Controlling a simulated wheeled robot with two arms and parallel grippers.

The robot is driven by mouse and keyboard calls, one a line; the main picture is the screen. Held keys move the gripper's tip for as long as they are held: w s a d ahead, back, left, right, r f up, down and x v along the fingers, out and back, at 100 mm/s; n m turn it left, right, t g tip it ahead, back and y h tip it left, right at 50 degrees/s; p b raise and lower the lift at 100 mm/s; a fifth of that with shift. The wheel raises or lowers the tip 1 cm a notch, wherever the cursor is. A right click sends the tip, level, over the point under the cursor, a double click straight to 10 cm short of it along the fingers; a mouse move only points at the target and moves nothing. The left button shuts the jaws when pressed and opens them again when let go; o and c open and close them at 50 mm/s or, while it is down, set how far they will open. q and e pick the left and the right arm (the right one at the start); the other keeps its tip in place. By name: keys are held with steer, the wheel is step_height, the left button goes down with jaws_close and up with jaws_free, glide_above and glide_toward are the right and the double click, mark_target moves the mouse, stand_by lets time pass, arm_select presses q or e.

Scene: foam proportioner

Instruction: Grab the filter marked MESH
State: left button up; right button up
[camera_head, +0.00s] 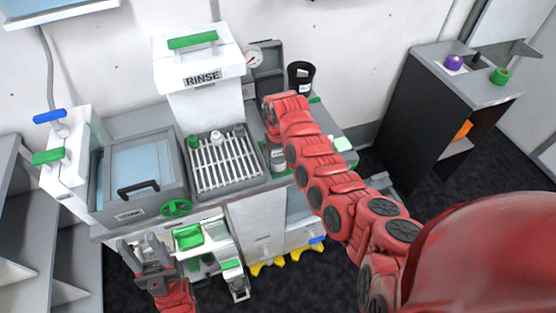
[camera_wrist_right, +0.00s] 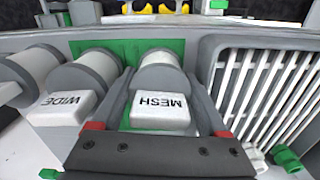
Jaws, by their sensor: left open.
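My left gripper (camera_head: 147,251) is open and empty, low in front of the counter.
A filter marked WIDE (camera_wrist_right: 68,106) lies beside the MESH one. A slatted rack (camera_head: 225,165) is close by, under the RINSE unit (camera_head: 200,75). A lidded basin (camera_head: 138,178) stands left of the rack. A dark cup (camera_head: 301,77) stands behind my right arm.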

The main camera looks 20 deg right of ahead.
steer(key=c, duration=0.5)
steer(key=shift+r, duration=0.15)
